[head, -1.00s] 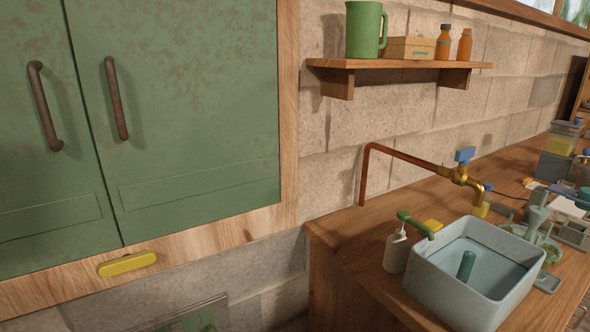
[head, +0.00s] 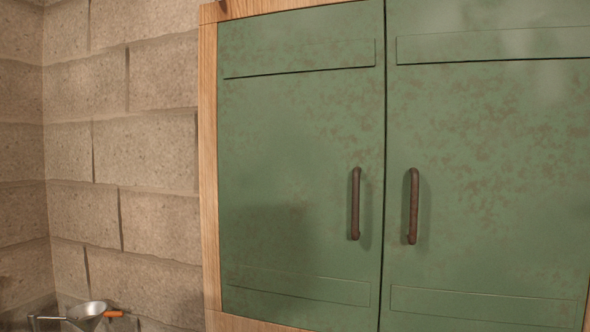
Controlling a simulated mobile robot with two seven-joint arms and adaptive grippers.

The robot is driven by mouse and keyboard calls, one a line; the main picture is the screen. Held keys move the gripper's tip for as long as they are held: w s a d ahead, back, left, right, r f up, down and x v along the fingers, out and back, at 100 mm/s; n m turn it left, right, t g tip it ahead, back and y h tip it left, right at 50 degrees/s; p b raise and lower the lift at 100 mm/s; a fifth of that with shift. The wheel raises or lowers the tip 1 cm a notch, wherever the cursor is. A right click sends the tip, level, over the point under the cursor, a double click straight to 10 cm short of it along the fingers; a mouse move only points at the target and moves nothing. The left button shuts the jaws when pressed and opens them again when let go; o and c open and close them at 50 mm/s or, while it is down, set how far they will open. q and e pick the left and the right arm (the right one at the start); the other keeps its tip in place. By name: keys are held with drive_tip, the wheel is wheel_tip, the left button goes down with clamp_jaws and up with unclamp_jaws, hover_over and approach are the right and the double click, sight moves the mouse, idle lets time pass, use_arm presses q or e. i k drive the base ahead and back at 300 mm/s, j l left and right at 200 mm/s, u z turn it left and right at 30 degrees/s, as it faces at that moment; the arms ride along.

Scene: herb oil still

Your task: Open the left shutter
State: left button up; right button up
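The left shutter (head: 290,150) is a worn green panel in a wooden frame, and it is shut. Its brown bar handle (head: 355,204) stands upright near its right edge. The right shutter (head: 490,150) is beside it, also shut, with a matching handle (head: 413,206) near its left edge. A thin dark seam runs between the two. Neither of my grippers shows in the head view.
The wooden frame (head: 209,160) borders the shutters on the left. A bare block wall (head: 120,150) fills the left side. At the bottom left is a grey metal funnel-like thing (head: 86,312) with an orange-tipped piece beside it.

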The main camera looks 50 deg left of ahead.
sight(301, 120)
drive_tip(key=l+u, duration=0.1)
drive_tip(key=u, duration=1.2)
drive_tip(key=k+j, duration=0.05)
